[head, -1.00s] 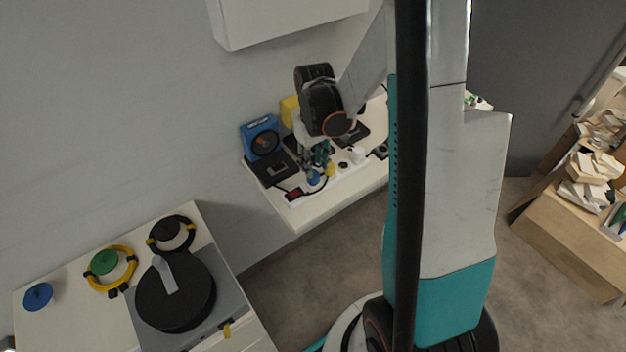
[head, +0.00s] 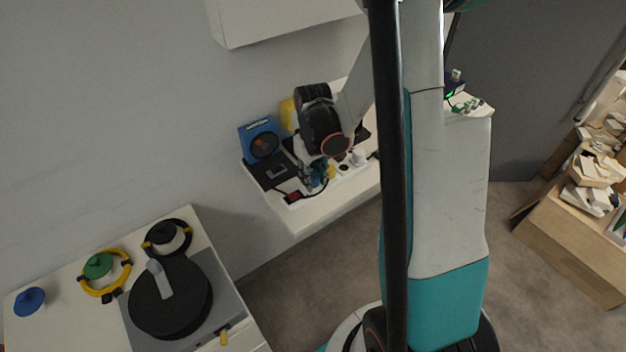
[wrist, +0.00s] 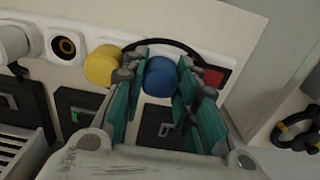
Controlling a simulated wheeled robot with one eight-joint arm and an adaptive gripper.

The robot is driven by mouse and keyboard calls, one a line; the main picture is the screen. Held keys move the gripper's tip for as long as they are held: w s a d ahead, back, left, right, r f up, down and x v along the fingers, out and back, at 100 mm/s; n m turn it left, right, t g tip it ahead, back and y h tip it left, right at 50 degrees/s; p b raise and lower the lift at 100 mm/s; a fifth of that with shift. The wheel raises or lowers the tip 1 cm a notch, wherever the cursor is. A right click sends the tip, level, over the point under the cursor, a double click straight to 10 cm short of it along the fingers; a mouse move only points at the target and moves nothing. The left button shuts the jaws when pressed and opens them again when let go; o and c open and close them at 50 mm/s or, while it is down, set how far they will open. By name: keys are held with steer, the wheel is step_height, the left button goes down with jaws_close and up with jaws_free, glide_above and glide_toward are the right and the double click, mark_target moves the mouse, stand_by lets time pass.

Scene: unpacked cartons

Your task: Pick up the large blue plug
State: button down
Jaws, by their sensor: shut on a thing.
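The blue plug (wrist: 160,77) is round and sits between the teal-padded fingers of my gripper (wrist: 158,70), on the white power strip (wrist: 93,40). The gripper is shut on the plug. In the head view my gripper (head: 310,178) is down at the strip, below the dark wrist, and largely covers the plug. I cannot tell whether the plug is still seated in its socket. A yellow plug (wrist: 103,66) is close beside the left finger.
A red switch (wrist: 213,78) and black cable lie by the strip's end. A blue box (head: 261,138) and black boxes stand behind. On the lower-left table are a blue disc (head: 30,301), a green disc (head: 97,266) and a black disc (head: 170,298).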

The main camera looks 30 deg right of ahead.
step_height(320, 180, up, 20)
steer(key=p, duration=0.6)
steer(key=shift+p, duration=0.4)
